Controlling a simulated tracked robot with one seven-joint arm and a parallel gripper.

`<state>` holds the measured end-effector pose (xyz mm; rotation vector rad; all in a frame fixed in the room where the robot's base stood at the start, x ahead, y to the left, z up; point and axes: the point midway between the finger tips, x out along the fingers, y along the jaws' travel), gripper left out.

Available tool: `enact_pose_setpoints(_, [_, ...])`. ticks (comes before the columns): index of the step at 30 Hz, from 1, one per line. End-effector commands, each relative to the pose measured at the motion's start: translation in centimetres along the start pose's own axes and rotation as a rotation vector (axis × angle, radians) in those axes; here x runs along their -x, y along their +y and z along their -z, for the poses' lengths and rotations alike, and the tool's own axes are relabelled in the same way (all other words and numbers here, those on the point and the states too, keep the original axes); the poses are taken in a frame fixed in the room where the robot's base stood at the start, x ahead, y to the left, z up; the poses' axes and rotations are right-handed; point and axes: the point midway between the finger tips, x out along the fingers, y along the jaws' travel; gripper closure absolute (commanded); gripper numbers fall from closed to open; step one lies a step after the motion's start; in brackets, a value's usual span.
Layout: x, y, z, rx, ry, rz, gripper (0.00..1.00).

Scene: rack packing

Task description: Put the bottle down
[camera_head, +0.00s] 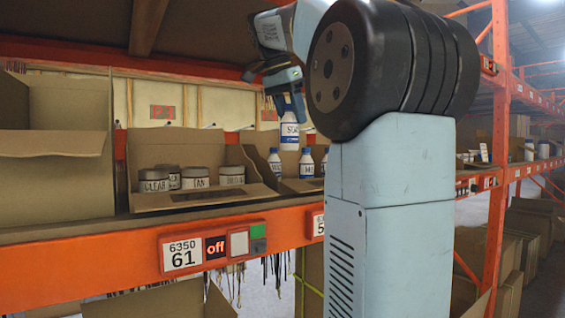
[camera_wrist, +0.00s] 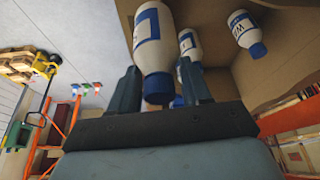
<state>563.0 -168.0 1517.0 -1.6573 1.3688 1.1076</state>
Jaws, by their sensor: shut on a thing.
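A white bottle (camera_head: 290,134) with a blue-trimmed label hangs upright from my gripper (camera_head: 288,97) in the head view. My gripper is shut around its upper end from above. The held bottle also shows large between the two fingers in the wrist view (camera_wrist: 153,45), its blue cap towards my palm. Below it in the head view is an open cardboard box (camera_head: 300,185) on the shelf.
A box to the left (camera_head: 150,200) holds several grey-lidded jars. A taller empty-looking box (camera_head: 50,200) stands farther left. The orange shelf beam (camera_head: 120,268) runs along the front. My arm hides the right part of the bottle box.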

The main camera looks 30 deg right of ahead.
Motion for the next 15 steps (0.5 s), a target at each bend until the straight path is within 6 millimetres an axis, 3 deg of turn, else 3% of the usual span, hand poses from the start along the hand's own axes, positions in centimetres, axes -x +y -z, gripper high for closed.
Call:
enact_pose_setpoints(6, [-2.6,-3.9,1.1,0.001,-0.001,-0.002,0.86])
enact_pose_setpoints(15, [-6.3,-6.3,0.9,0.001,0.000,0.001,0.86])
